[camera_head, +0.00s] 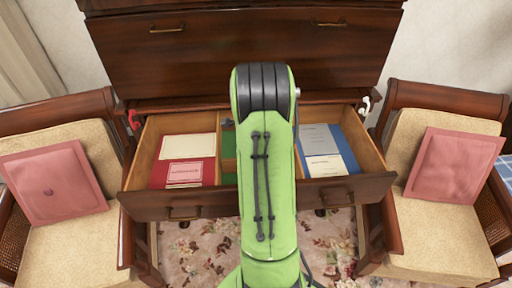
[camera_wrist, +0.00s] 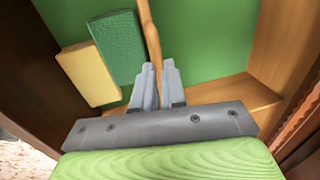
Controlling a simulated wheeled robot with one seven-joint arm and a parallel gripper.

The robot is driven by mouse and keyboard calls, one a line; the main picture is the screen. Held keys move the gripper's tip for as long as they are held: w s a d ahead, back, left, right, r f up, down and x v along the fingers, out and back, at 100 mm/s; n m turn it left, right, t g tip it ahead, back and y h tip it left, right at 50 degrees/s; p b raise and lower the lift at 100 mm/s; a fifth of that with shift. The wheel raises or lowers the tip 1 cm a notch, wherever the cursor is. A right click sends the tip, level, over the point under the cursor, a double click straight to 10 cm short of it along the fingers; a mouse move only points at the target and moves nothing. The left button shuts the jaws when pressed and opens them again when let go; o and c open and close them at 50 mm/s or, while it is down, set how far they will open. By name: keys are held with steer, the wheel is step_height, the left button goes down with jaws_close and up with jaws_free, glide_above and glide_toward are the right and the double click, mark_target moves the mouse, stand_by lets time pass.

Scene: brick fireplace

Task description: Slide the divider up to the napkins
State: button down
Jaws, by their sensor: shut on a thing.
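The divider (camera_wrist: 149,35) is a thin wooden strip standing on the green drawer lining in the wrist view. My gripper (camera_wrist: 158,75) is shut on its near end, with one finger on either side. A green folded piece (camera_wrist: 116,47) and a yellow one (camera_wrist: 88,73), which look like the napkins, lie left of the divider. The green piece is close to the strip, with a narrow gap of lining between them. In the head view my arm hides the gripper and most of the middle of the open drawer (camera_head: 225,206).
The drawer's left part holds a red item (camera_head: 158,175) and cream papers (camera_head: 188,147). Its right part holds a blue folder (camera_head: 346,150) with papers. Green lining lies bare right of the divider, up to a wooden wall (camera_wrist: 285,45). Cushioned chairs flank the drawer.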

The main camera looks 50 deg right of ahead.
steer(key=shift+w+d, duration=0.2)
steer(key=shift+d, duration=0.05)
steer(key=c, duration=1.2)
jaws_free()
steer(key=shift+a, duration=0.1)
steer(key=r+p, duration=0.1)
steer(key=r, duration=0.4)
steer(key=s+a+r+p, duration=0.1)
steer(key=r, duration=0.4)
steer(key=s+a+r, duration=0.1)
steer(key=r, duration=0.4)
steer(key=shift+s+a+r+p, duration=0.15)
steer(key=shift+r+p, duration=0.1)
steer(key=shift+p, duration=0.15)
